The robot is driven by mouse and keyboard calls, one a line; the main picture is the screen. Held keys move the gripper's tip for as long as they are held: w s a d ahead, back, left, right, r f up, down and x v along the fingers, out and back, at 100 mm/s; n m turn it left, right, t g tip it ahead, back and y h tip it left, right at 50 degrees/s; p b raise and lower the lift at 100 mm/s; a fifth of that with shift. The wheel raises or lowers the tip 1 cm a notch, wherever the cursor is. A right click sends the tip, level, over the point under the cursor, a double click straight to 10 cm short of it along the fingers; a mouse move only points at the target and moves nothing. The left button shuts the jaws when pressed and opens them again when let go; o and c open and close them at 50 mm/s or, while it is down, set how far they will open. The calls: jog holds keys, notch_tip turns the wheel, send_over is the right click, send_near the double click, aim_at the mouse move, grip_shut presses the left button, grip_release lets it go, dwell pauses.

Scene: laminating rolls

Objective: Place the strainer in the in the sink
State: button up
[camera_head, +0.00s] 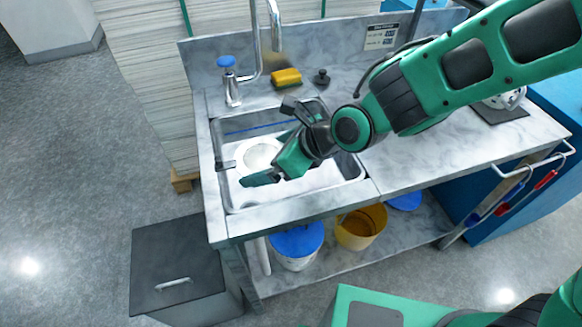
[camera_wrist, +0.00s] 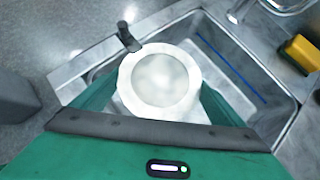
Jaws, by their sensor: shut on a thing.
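The strainer (camera_head: 260,155) is a round white bowl with a wide pale rim. In the head view it is inside the sink's outline, partly covered by my gripper (camera_head: 270,172). The sink (camera_head: 352,166) is a rectangular steel basin set in the marble-look counter. In the wrist view the strainer (camera_wrist: 160,78) sits between my two green fingers, which are shut on it from either side. The sink rim (camera_wrist: 90,68) and basin walls surround it there. I cannot tell whether the strainer touches the sink floor.
A tap (camera_head: 232,90) with a blue knob stands at the sink's back left. A yellow sponge (camera_head: 286,78) and a dark stopper (camera_head: 321,77) lie behind the basin. The counter (camera_head: 430,150) to the right has bare room.

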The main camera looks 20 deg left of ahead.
jog(key=shift+s+a, duration=0.2)
jog(key=shift+s, duration=0.05)
jog(key=w+d+f, duration=0.1)
jog(key=w+f, duration=0.1)
jog(key=w, duration=0.1)
jog(key=w+d+f, duration=0.1)
jog(key=w+f, duration=0.1)
jog(key=w, duration=0.2)
jog(key=w+d+f, duration=0.1)
jog(key=w+f, duration=0.2)
jog(key=shift+w+d, duration=0.25)
jog(key=shift+d, duration=0.1)
jog(key=shift+w+f, duration=0.1)
jog(key=shift+f, duration=1.9)
jog(key=o, duration=0.9)
jog(key=shift+f, duration=0.1)
jog(key=v, duration=1.2)
